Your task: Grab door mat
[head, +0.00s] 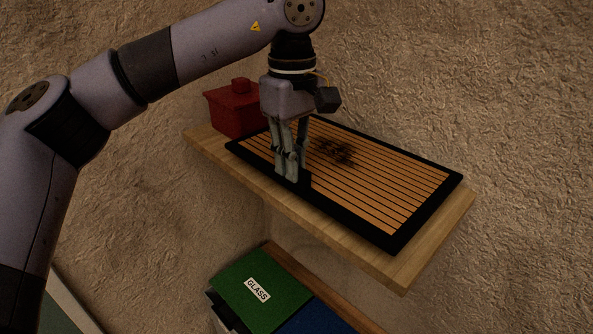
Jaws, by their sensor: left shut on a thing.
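The door mat (400,193) lies flat on a wooden wall shelf. It has orange-brown and black stripes, a black border and a dark smudge near its middle. My left gripper (292,178) points down at the mat's front edge, left of its middle, and is shut on that edge. The fingers hide a small part of the border. My right gripper is not in view.
The wooden shelf (372,267) juts from a rough plaster wall. A red lidded pot (234,112) stands at its left end, close to the mat and my left gripper. Below are a green lid marked GLASS (250,305) and a blue lid (318,320).

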